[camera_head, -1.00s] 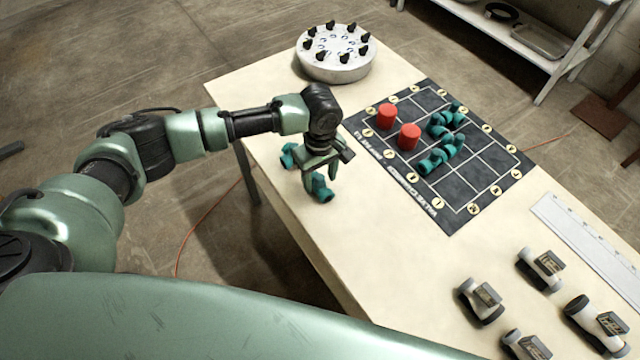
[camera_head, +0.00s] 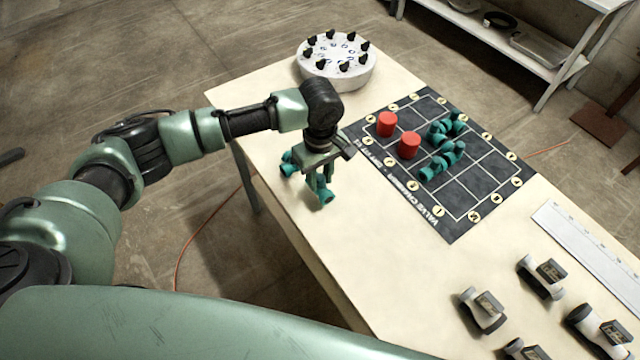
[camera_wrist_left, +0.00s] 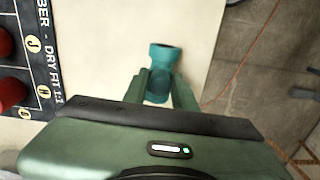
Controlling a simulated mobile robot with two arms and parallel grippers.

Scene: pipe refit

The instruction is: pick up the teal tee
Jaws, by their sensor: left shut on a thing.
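The teal tee (camera_head: 326,198) is near the table's left edge, with its lower end showing under my left gripper (camera_head: 321,182). The gripper points down and is shut on the tee. In the left wrist view, the tee (camera_wrist_left: 165,53) sits between the two green fingers (camera_wrist_left: 162,82), with one round end sticking out past them. The gripper body hides the rest of it. A second teal part (camera_head: 289,163) shows just left of the gripper; I cannot tell its full shape. My right gripper is not in view.
A dark grid board (camera_head: 480,187) carries two red cylinders (camera_head: 387,123) (camera_head: 408,145) and teal fittings (camera_head: 441,161). A round white base with black knobs (camera_head: 336,70) stands at the back. Several grey-white valve parts (camera_head: 483,312) and a ruler (camera_head: 590,245) lie at right.

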